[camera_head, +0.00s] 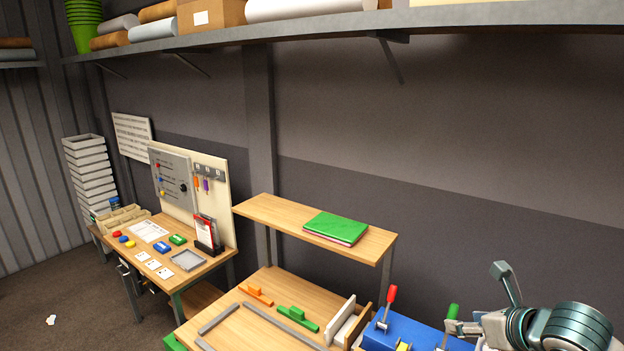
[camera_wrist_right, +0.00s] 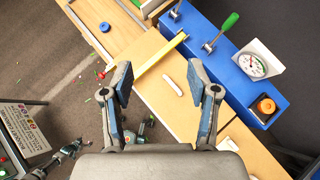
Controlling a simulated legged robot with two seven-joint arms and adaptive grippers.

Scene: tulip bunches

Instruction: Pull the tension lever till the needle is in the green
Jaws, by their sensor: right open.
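The blue machine (camera_head: 408,337) stands at the bottom right of the head view; its blue body (camera_wrist_right: 221,50) shows at the upper right of the wrist view. A green-handled lever (camera_wrist_right: 228,22) rises from it, and its green grip also shows in the head view (camera_head: 453,311). A red-handled lever (camera_head: 390,296) stands farther left. A white dial gauge (camera_wrist_right: 254,66) sits near the green lever; its needle is too small to read. My right gripper (camera_wrist_right: 157,82) is open and empty, short of the machine and apart from the levers. My left gripper is not seen.
A wooden bench (camera_head: 250,332) carries an orange block (camera_head: 256,294), a green block (camera_head: 297,318) and grey rails. A shelf with a green book (camera_head: 336,228) stands behind. An orange roll (camera_wrist_right: 266,105) sits in the machine's end. A white piece (camera_wrist_right: 172,86) lies below the gripper.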

